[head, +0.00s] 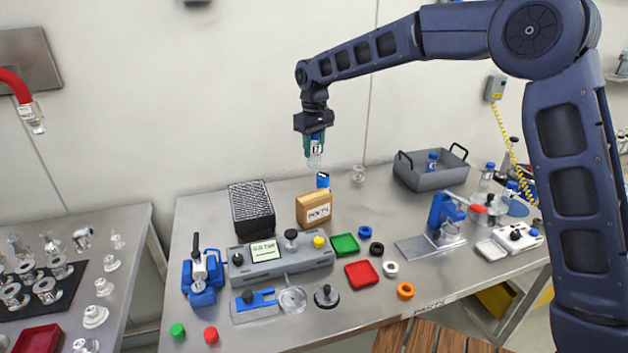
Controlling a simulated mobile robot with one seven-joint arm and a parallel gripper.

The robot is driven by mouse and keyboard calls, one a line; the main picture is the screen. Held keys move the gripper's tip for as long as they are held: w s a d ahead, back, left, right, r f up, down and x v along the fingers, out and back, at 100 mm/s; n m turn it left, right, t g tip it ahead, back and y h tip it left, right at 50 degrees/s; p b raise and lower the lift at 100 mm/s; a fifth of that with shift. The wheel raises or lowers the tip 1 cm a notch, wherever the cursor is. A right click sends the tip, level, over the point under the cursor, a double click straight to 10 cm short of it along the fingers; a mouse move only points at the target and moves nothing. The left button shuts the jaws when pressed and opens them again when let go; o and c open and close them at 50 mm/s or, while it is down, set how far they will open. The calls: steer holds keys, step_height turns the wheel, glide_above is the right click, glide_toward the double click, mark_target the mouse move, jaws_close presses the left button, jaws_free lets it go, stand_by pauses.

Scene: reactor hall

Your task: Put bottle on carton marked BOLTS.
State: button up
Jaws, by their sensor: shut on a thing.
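My gripper (315,140) is shut on a clear bottle (315,158) with a label and holds it upright in the air. The brown carton (314,211) stands on the bench below, with a white label that seems to read BOLTS. The bottle is apart from the carton, roughly above its back in the picture; the exact depth offset is hard to tell. The bottle's upper part is partly hidden by the fingers.
A small blue item (323,180) shows just behind the carton. A black mesh box (251,208) stands left of it. A grey device (280,261) lies in front, with green (345,244) and red (361,273) trays nearby. A grey bin (432,175) stands at right.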

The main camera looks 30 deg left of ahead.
step_height(320, 180, down, 11)
stand_by(0.6)
steer(key=shift+f, duration=0.15)
steer(key=o, duration=1)
steer(key=shift+c, duration=0.2)
step_height(320, 180, up, 12)
steer(key=shift+r, duration=0.1)
